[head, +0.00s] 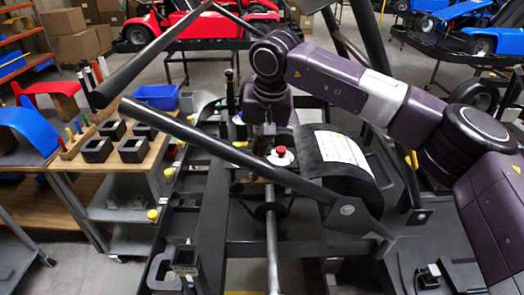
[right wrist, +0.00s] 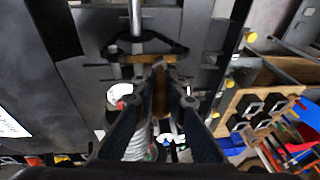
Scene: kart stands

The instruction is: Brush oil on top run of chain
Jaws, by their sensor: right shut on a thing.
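My right gripper (right wrist: 167,78) is shut on a narrow tan-brown piece (right wrist: 160,98), which looks like the brush handle. In the head view, my right gripper (head: 262,165) points down over the kart, just behind the axle (head: 272,250) and its dark disc (head: 270,211). In the right wrist view, the silver axle (right wrist: 136,18) runs to a dark rounded part (right wrist: 150,42) beyond the fingertips. A tan strip (right wrist: 140,59) lies close to the fingertips there. I cannot tell chain from brush tip, nor whether they touch. My left gripper is not in view.
A black cylinder with a white label (head: 342,150) and a red-topped white part (head: 281,156) sit close to my right gripper. Dark frame bars (head: 230,150) cross above the kart. A wooden-topped cart (head: 110,160) with black blocks and a blue bin (head: 157,97) stands left.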

